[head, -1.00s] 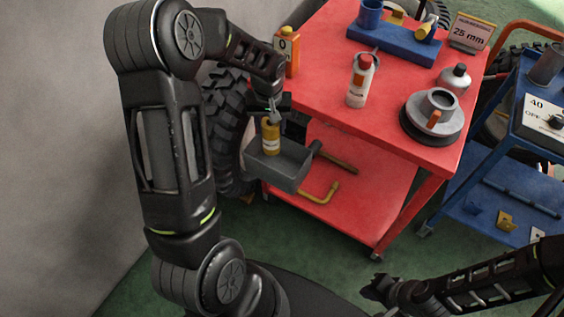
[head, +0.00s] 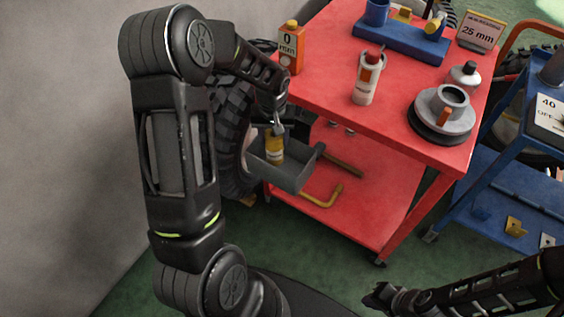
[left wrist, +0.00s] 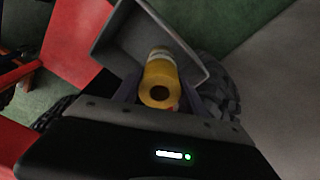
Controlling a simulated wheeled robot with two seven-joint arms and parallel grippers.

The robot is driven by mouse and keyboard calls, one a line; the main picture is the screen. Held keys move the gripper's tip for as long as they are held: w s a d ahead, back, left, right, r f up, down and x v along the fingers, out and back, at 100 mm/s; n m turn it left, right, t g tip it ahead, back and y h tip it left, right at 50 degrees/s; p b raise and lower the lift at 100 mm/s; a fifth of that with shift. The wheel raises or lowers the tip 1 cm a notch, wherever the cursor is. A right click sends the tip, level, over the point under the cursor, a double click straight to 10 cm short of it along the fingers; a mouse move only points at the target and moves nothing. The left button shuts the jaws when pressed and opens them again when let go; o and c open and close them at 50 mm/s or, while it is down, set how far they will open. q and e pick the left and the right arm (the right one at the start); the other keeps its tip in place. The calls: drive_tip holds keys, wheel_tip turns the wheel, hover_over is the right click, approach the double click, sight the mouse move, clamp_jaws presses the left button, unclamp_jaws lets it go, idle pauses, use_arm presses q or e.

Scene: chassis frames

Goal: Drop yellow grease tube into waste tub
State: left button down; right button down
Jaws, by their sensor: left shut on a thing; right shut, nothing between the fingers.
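The yellow grease tube (head: 275,150) has a pale label band and stands roughly upright at the mouth of the grey waste tub (head: 290,180). My left gripper (head: 276,132) is shut on the tube's upper part. In the left wrist view, the tube (left wrist: 158,78) points away from me into the open tub (left wrist: 118,40). The tube's lower end overlaps the tub's inside; whether it touches the floor of the tub I cannot tell. My right gripper (head: 378,297) is shut and empty, low at the bottom, far from the tub.
The tub sits beside the red trolley (head: 330,65). An orange bottle (head: 290,50), a white spray can (head: 366,78) and a grey hub part (head: 443,110) stand on the trolley top. A tyre (head: 235,120) is behind the tub. A blue trolley (head: 525,175) stands right.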

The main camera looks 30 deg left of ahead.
use_arm(q)
drive_tip(key=c, duration=0.6)
unclamp_jaws()
drive_tip(key=shift+r, duration=0.1)
drive_tip(key=r, duration=0.7)
drive_tip(key=shift+s+d+r, duration=0.25)
drive_tip(key=shift+s+r, duration=0.1)
drive_tip(key=shift+s, duration=0.05)
drive_tip(key=shift+f, duration=0.1)
